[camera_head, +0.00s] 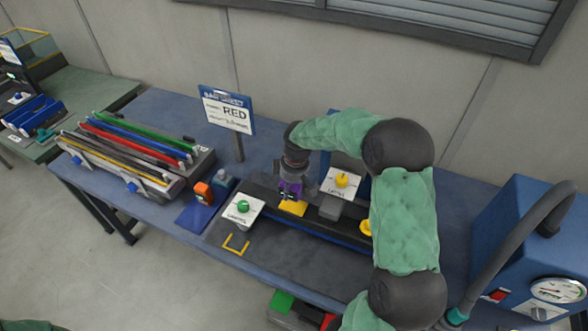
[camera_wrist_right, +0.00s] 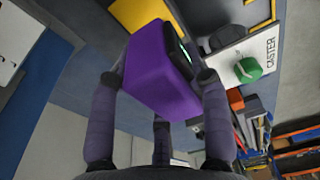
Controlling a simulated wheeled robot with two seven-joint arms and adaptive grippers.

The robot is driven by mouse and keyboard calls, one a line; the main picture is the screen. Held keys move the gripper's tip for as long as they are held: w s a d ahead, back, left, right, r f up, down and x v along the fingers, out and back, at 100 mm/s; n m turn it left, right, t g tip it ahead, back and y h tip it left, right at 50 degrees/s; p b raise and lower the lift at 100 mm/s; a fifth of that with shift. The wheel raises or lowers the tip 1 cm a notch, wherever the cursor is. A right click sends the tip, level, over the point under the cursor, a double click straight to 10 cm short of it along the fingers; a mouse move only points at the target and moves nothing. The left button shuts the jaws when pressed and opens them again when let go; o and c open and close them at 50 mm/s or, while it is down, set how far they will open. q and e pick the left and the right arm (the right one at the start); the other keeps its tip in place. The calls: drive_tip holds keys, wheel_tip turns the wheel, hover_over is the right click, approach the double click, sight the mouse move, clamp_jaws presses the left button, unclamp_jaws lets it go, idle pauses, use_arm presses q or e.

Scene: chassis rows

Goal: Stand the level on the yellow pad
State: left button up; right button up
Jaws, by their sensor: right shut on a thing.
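The level is a purple block (camera_head: 290,188) with a dark face that shows a bit of green in the right wrist view (camera_wrist_right: 158,68). My right gripper (camera_head: 291,180) is shut on it, its fingers on both sides of the block in the wrist view (camera_wrist_right: 160,82). The yellow pad (camera_head: 293,208) lies on the dark chassis. The level is at the pad's far left edge in the head view; I cannot tell whether it touches the pad. Part of the pad (camera_wrist_right: 160,14) also shows beyond the level in the wrist view. My left gripper is out of view.
A white CASTER card with a green knob (camera_head: 243,206) is left of the pad; another card with a yellow knob (camera_head: 342,181) is right. An orange item (camera_head: 203,192) stands on a blue mat. A rack of coloured bars (camera_head: 135,150) and a blue gauge box (camera_head: 530,240) flank the table.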

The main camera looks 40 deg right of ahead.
drive_tip(key=d, duration=0.1)
drive_tip(key=b, duration=0.4)
hover_over(292, 203)
drive_tip(key=shift+s+d+f, duration=0.1)
drive_tip(key=shift+d+f, duration=0.05)
drive_tip(key=shift+f, duration=0.85)
drive_tip(key=shift+s+d+f, duration=0.1)
drive_tip(key=shift+f, duration=0.9)
drive_tip(key=shift+p, duration=0.4)
drive_tip(key=shift+f+b, duration=0.6)
drive_tip(key=shift+f, duration=0.7)
drive_tip(key=o, duration=1.3)
drive_tip(key=shift+o, duration=0.2)
